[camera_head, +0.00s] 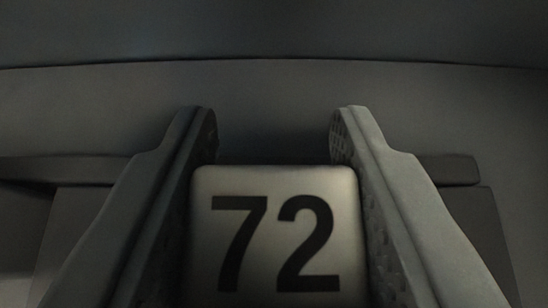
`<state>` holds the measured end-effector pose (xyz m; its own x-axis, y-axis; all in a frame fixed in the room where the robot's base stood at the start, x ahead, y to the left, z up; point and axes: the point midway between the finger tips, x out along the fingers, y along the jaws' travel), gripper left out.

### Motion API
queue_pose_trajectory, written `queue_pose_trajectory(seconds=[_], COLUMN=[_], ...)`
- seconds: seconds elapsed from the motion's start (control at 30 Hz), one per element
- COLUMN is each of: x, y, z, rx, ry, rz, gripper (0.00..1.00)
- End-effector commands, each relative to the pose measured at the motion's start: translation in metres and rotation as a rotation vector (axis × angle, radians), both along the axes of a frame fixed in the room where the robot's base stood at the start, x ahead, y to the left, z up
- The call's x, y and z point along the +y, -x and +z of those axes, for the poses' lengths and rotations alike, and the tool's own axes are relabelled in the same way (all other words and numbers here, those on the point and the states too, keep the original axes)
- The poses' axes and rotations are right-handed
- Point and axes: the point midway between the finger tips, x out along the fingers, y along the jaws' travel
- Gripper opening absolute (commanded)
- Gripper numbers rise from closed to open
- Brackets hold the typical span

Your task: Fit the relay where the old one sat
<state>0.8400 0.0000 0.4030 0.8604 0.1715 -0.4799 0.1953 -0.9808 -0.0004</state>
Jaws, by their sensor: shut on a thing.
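My gripper (273,135) reaches up from the bottom of the view, with one finger on each side. It is shut on a pale block marked "72" (274,185), which sits between the textured finger pads. The block's lower part is cut off by the picture's bottom edge. I take this block to be the relay, but only its numbered face shows. No empty relay seat can be made out in this dim view.
A plain grey surface (274,85) spreads beyond the fingertips and ends at a curved dark edge near the top. Dark flat shapes show at the left (60,168) and right (450,170), partly hidden behind the fingers.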

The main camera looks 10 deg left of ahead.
Motion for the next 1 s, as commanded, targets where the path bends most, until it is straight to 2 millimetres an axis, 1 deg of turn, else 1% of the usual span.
queue_pose_trajectory(seconds=[0.13, 0.17, 0.2, 0.27, 0.53, 0.67, 0.77, 1.0], x=[0.000, 0.000, 0.000, 0.000, 0.000, -0.001, -0.003, -0.011], y=[0.000, 0.000, 0.000, 0.000, 0.000, 0.003, 0.012, 0.052], z=[-0.002, -0.002, -0.002, -0.002, -0.002, 0.002, 0.008, 0.030], rx=[0.000, 0.000, 0.000, 0.000, 0.000, 0.000, -0.001, -0.001], ry=[0.000, 0.000, 0.000, 0.000, 0.000, 0.000, 0.000, 0.001], rz=[0.000, 0.000, 0.000, 0.000, 0.000, 0.000, -0.001, 0.000], gripper=[0.13, 0.38, 0.46, 0.58, 0.58, 0.58, 0.58, 0.58])
